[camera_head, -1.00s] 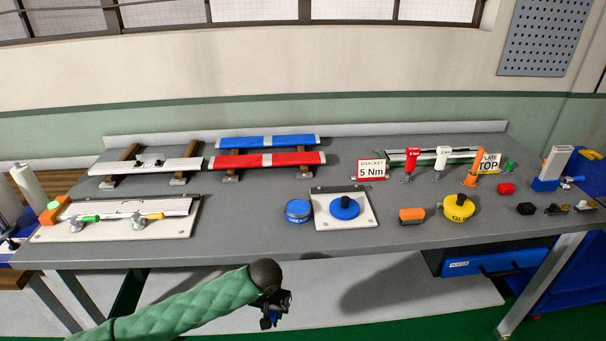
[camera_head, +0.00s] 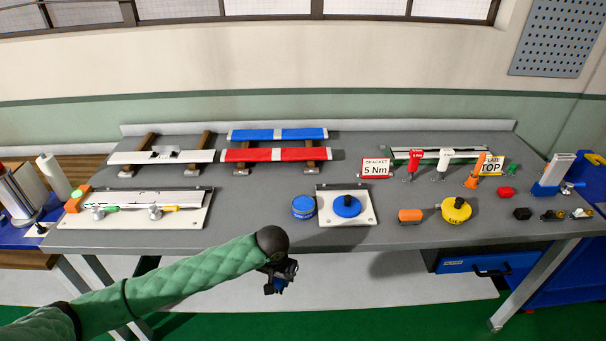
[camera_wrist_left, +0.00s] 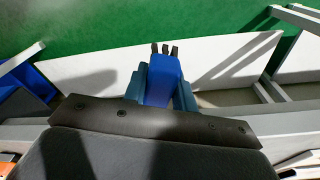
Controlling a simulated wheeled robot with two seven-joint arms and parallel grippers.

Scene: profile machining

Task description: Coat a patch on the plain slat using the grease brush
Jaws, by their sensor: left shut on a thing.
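My left gripper (camera_head: 279,276) is in front of the bench's front edge, low in the head view. In the left wrist view its teal fingers (camera_wrist_left: 162,92) are shut on a blue piece with dark prong-like ends, which looks like the grease brush (camera_wrist_left: 161,82). The plain slat (camera_head: 165,157) is pale and lies across two wooden supports at the back left of the bench, with small dark parts on its middle. The gripper is well apart from it. A blue grease tin (camera_head: 303,208) stands near the front middle. My right gripper is not in view.
A blue (camera_head: 278,134) and a red slat (camera_head: 274,154) lie right of the plain one. A white fixture board (camera_head: 195,220) with clamps is at front left. A white plate (camera_head: 368,217) bears a blue knobbed disc. A yellow glue pot (camera_head: 456,210) stands right. The grey bench (camera_head: 250,205) is bare between.

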